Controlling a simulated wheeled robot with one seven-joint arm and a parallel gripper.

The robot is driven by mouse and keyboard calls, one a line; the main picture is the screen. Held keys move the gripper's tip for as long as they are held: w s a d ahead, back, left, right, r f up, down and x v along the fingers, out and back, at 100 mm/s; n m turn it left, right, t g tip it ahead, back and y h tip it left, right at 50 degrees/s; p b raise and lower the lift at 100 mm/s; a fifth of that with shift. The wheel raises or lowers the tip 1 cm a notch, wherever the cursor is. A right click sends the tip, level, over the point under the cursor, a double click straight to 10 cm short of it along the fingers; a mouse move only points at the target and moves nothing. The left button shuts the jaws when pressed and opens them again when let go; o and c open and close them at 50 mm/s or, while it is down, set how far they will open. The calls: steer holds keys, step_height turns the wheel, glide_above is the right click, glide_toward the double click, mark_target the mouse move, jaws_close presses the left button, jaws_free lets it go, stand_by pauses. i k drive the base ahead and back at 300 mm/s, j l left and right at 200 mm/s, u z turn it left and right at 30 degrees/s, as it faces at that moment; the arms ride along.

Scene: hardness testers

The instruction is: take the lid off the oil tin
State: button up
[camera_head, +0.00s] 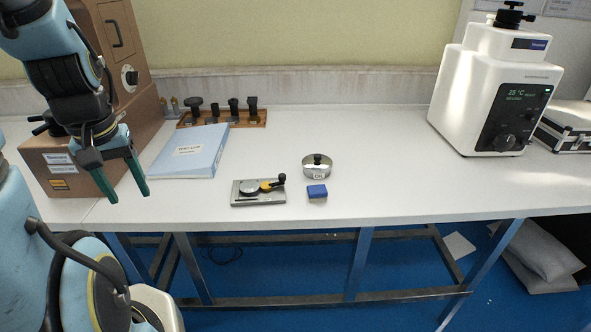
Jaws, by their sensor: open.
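The oil tin (316,171) is a small round silvery tin with a label on its front, standing on the white bench near the middle. Its lid (317,160) is on top and has a dark knob in the centre. My gripper (128,195) is at the left, well apart from the tin, with its two green fingers pointing down and spread. It is open with nothing between the fingers.
A flat metal plate with a dial and black-knobbed lever (259,190) and a blue block (317,192) lie close to the tin. A blue binder (190,150), wooden rack (222,118) and brown tester (120,45) stand left. A white tester (490,90) stands right.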

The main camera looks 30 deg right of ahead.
mark_target(313, 164)
steer(key=l+u, duration=0.15)
steer(key=l, duration=0.3)
steer(key=k+l+u, duration=0.15)
steer(key=l, duration=0.25)
steer(key=k+l+u, duration=0.15)
steer(key=l, duration=0.25)
steer(key=k+l+u, duration=0.15)
steer(key=l, duration=0.25)
steer(key=i, duration=0.05)
